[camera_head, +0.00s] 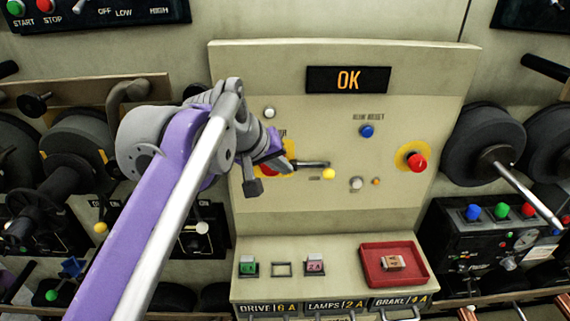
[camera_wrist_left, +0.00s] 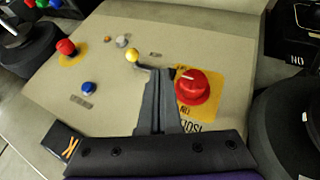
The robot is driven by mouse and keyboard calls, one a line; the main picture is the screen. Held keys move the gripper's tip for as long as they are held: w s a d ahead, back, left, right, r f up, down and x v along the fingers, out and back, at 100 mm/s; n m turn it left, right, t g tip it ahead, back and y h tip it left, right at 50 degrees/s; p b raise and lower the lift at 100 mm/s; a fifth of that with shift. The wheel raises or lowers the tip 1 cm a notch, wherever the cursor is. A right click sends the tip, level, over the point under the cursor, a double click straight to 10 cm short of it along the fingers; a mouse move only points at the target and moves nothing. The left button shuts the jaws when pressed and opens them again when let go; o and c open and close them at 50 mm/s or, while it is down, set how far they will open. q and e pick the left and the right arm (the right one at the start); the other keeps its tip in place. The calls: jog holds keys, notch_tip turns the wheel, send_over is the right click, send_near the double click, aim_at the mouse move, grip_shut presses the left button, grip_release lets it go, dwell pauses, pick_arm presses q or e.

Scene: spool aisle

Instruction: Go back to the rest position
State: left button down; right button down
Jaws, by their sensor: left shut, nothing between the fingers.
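My left gripper (camera_head: 282,163) is in front of the beige control panel (camera_head: 330,225), close to the red rotary knob on its yellow plate. My arm mostly hides that knob in the head view. In the left wrist view my gripper's fingers (camera_wrist_left: 155,80) are together and empty. The red knob (camera_wrist_left: 193,86) is just right of them there, and a yellow ball on a short dark lever (camera_wrist_left: 132,55) is just beyond their tips. Whether the fingers touch the lever or panel is unclear. The ball (camera_head: 329,174) also shows in the head view. My right gripper is out of view.
A blue button (camera_head: 367,131) and red button (camera_head: 417,162) stand out from the panel. A red tray (camera_head: 421,278) holds a small brown-and-white block. Spools (camera_head: 486,142) flank the panel on both sides.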

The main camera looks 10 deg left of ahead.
pick_arm(q)
jog(key=s+a+f+m+y, duration=0.1)
jog(key=s+f, duration=0.6)
jog(key=f, duration=0.3)
jog(key=s+a+f+m+g+y, duration=0.1)
jog(key=s+a+f, duration=0.1)
jog(key=s+f, duration=0.5)
jog(key=s+a+f+m+y, duration=0.1)
jog(key=s+f, duration=0.5)
jog(key=f, duration=0.7)
jog(key=shift+s+a+m+g, duration=0.3)
jog(key=shift+s+a+m, duration=0.1)
jog(key=shift+m, duration=0.1)
jog(key=shift+r, duration=0.1)
